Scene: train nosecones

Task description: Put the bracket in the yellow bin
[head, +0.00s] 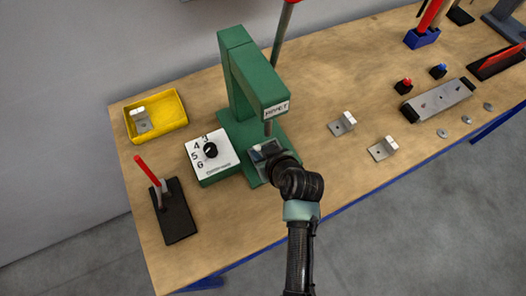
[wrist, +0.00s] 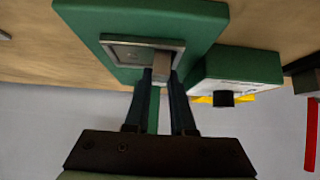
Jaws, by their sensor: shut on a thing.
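A metal bracket (wrist: 162,62) sits at the grey square fixture on the green press base. My gripper (wrist: 163,78) is shut on its upright tab, with one finger on each side. In the head view my gripper (head: 268,158) is under the press head and partly hides this bracket. The yellow bin (head: 172,104) stands at the far left of the table with one bracket (head: 140,119) in it. Two more brackets, a nearer one (head: 383,149) and a farther one (head: 342,124), lie on the table right of the press.
The green press (head: 238,75) rises over my gripper, with a lever above. A white-topped dial box (head: 210,155) stands between the press and the bin side. A black stand with a red handle (head: 173,205) is at front left. A grey metal block (head: 438,100) lies at right.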

